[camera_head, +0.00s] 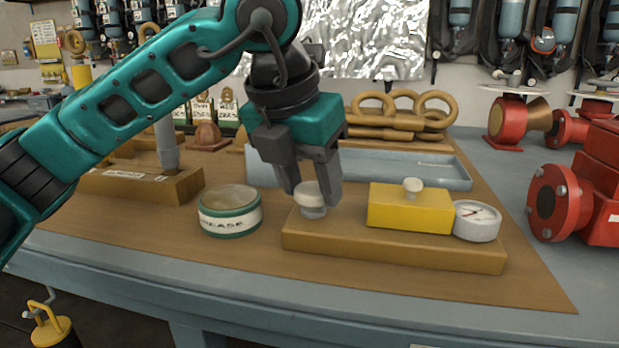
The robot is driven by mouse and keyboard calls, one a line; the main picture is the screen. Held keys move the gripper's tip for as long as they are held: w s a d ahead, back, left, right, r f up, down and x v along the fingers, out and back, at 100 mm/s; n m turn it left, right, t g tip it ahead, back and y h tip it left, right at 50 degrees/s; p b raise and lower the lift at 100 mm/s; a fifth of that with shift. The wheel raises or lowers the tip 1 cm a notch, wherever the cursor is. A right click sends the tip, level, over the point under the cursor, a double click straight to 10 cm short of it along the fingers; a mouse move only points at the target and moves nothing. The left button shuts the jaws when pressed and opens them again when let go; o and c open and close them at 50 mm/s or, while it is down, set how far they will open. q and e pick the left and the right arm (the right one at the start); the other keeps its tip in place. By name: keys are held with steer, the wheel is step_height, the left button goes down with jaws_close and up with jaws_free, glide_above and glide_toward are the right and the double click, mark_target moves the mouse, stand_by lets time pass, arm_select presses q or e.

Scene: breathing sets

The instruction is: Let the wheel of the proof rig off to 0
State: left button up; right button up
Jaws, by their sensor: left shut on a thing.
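The proof rig has a wooden base (390,250) on the brown mat. A yellow block (410,212) with a small pale knob on top (413,186) stands on it, with a round white dial (477,220) at its right end. The dial's figures are too small to read. At the base's left end is a pale round wheel (312,196) on a short stem. My left gripper (312,197) comes down from above, pointing downward, and is shut on this wheel, a finger on either side. My right gripper is not in view.
A grease tin (230,212) stands just left of the rig. A wooden block with a grey post (150,185) is farther left. A blue-grey tray (400,172) lies behind the rig. Red fittings (555,203) stand at right. The mat (350,282) is clear in front.

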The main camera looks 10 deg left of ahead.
arm_select(q)
steer(key=o, duration=1)
steer(key=shift+o, duration=0.2)
steer(key=p+v, duration=0.2)
steer(key=v, duration=1.1)
steer(key=shift+p, duration=0.4)
